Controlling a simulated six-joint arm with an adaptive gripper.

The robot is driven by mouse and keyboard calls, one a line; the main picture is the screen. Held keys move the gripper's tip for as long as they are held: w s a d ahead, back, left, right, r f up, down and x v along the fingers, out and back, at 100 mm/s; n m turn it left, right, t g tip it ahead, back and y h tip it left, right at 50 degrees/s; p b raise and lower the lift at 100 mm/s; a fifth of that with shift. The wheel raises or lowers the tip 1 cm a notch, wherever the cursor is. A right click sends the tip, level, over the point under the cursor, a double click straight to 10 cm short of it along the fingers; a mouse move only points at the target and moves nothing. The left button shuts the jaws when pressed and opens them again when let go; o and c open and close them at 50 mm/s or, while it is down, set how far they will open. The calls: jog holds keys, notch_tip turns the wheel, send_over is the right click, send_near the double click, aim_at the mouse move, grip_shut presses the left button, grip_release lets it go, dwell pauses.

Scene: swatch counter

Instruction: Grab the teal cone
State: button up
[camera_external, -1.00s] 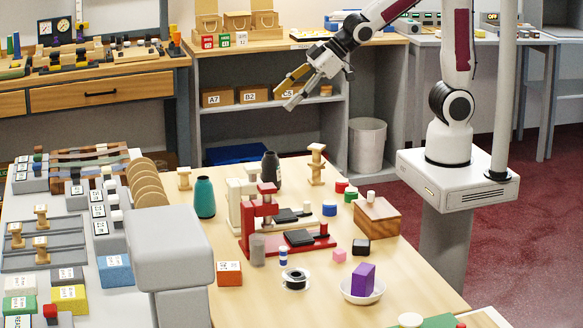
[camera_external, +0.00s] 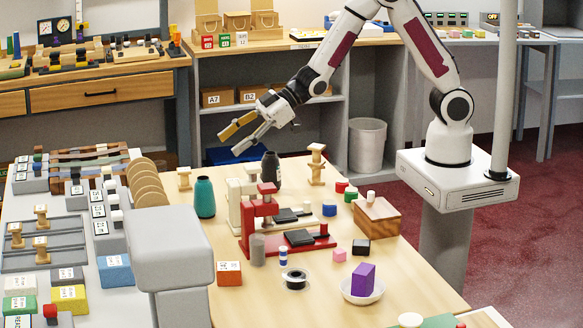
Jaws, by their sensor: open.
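The teal cone (camera_external: 204,198) stands upright on the wooden table, left of the middle. It is a teal, vase-like cone spool with a dark top. My gripper (camera_external: 228,146) is open and empty in the air, above and a little right of the cone in the picture, with its fingers pointing down to the left. It is apart from the cone. The cone is fully in view.
A dark spool (camera_external: 271,170) stands right of the cone. A cream press (camera_external: 240,192) and a red press (camera_external: 262,226) stand close by to the right. Tan discs (camera_external: 146,184) line up to its left. A wooden spool (camera_external: 184,179) stands just behind it.

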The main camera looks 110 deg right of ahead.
aim_at(204, 193)
jog(key=shift+w+a+f+n+t+y, duration=0.15)
jog(key=shift+w+a+f+y, duration=0.35)
jog(key=shift+f, duration=1.05)
jog(key=shift+w+a+f+n+t+y, duration=0.15)
jog(key=shift+w+a+f+y, duration=0.3)
jog(key=shift+f, duration=1.15)
jog(key=shift+w+a+f+n+t+y, duration=0.1)
jog(key=shift+w+a+f+t+y, duration=0.35)
jog(key=shift+f, duration=1.1)
jog(key=shift+w+d+g, duration=0.1)
jog(key=shift+d+g, duration=0.05)
jog(key=shift+g, duration=0.1)
jog(key=shift+x, duration=1.3)
jog(key=shift+x, duration=2.6)
jog(key=c, duration=1.3)
